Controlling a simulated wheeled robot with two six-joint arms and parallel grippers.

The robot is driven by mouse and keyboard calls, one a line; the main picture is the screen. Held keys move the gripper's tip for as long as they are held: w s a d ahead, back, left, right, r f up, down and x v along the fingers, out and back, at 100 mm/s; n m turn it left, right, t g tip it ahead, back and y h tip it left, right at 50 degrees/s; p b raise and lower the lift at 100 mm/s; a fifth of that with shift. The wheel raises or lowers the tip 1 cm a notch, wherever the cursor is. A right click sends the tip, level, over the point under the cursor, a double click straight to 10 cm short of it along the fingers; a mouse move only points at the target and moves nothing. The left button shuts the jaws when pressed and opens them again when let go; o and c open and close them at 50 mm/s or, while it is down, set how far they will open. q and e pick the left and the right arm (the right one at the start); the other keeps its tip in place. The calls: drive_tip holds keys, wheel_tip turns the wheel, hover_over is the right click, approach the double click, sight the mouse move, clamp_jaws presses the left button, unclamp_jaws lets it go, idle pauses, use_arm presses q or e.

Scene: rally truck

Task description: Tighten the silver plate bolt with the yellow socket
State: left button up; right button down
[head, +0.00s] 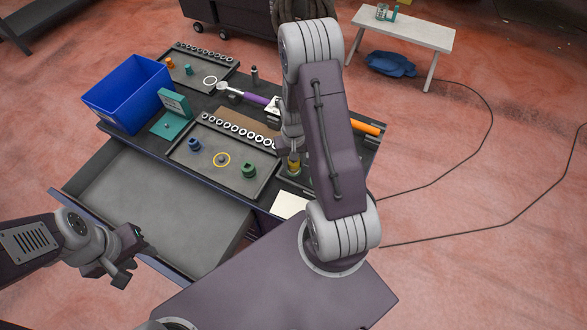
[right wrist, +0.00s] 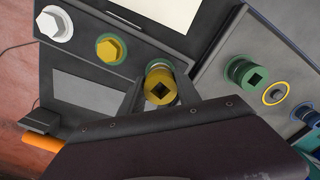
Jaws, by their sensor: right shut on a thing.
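The yellow socket (right wrist: 160,86) is between the fingers of my right gripper (right wrist: 165,95), which is shut on it. Its square drive hole faces the wrist camera. In the head view the yellow socket (head: 294,160) sits low at the table's right part, under my right arm. In the right wrist view it is over a green-ringed spot on the dark plate (right wrist: 85,65); what lies under it is hidden. Beside it are a yellow hex bolt (right wrist: 110,47) and a silver-white hex bolt (right wrist: 54,24). My left gripper (head: 127,262) is open and empty, in front of the drawer.
A tray (head: 180,155) holds a blue socket (head: 194,145), a green socket (head: 248,170), a yellow ring (head: 222,160) and a row of nuts. A purple-handled wrench (head: 250,98) lies behind. A blue bin (head: 125,95) stands left. The open drawer (head: 160,205) juts forward.

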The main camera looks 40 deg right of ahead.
drive_tip(key=shift+r, duration=0.15)
idle(0.5)
drive_tip(key=shift+r+p, duration=0.2)
drive_tip(key=shift+p, duration=0.2)
drive_tip(key=shift+r, duration=0.15)
drive_tip(key=shift+r+p, duration=1.35)
drive_tip(key=shift+p, duration=0.05)
wheel_tip(320, 180, up, 4)
drive_tip(key=p, duration=0.3)
